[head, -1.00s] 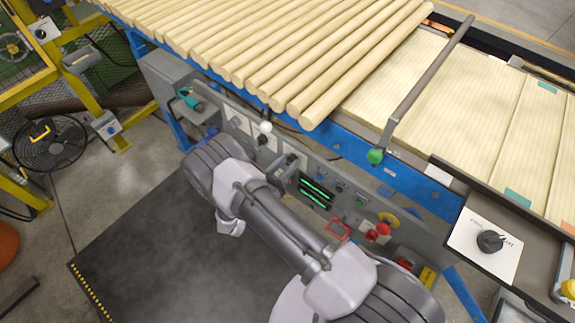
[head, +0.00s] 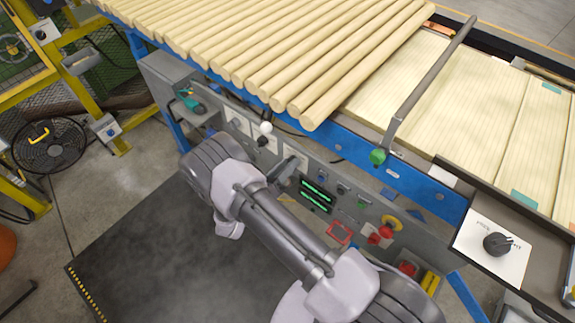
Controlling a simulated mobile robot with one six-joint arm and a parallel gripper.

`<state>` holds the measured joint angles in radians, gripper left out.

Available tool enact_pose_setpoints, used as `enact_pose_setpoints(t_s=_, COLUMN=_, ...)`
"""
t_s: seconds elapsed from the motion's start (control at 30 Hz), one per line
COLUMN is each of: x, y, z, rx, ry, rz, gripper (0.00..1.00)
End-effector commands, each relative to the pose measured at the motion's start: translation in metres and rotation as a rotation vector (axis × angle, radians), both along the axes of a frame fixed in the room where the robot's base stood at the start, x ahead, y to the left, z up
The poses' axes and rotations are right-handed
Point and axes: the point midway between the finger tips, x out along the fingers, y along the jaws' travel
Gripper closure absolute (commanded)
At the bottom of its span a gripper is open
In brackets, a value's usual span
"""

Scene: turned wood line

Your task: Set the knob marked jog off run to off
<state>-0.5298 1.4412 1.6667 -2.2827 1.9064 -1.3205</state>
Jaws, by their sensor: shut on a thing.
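The grey control panel (head: 325,174) runs along the front of the blue-framed line, with several knobs on white plates. My gripper (head: 289,166) shows only in small part beyond my forearm, at a white plate (head: 301,160) left of the green-lit display. It is shut on a knob there, which the jaws mostly hide. The marking on that plate is too small to read, and I cannot tell where the knob's pointer stands. A black knob (head: 262,141) on the plate to its left is clear of my gripper.
A white-ball lever (head: 266,128) stands close left of my gripper. The green-lit display (head: 316,194), red buttons (head: 380,234) and a red-framed part (head: 339,233) lie to the right. Another black knob (head: 497,243) sits on a separate white plate. Wooden rods (head: 290,60) overhang the panel.

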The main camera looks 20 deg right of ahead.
Motion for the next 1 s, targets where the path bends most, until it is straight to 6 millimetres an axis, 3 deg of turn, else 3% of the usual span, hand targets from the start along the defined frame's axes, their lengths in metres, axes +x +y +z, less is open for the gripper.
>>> enact_pose_setpoints(t_s=0.3, x=0.000, y=0.000, z=0.000, rx=-0.001, ry=0.002, rz=0.000, gripper=1.00)
enact_pose_setpoints(t_s=0.33, x=0.000, y=0.000, z=0.000, rx=-0.001, ry=0.002, rz=0.000, gripper=0.66)
enact_pose_setpoints(t_s=0.43, x=0.000, y=0.000, z=0.000, rx=-0.001, ry=0.002, rz=0.000, gripper=0.47)
enact_pose_setpoints(t_s=0.77, x=-0.001, y=0.001, z=0.000, rx=0.000, ry=0.001, rz=0.001, gripper=0.46)
enact_pose_setpoints(t_s=0.87, x=-0.007, y=0.011, z=0.001, rx=0.000, ry=0.001, rz=0.004, gripper=0.46)
enact_pose_setpoints(t_s=1.0, x=-0.028, y=0.041, z=0.003, rx=0.000, ry=0.001, rz=0.007, gripper=0.46)
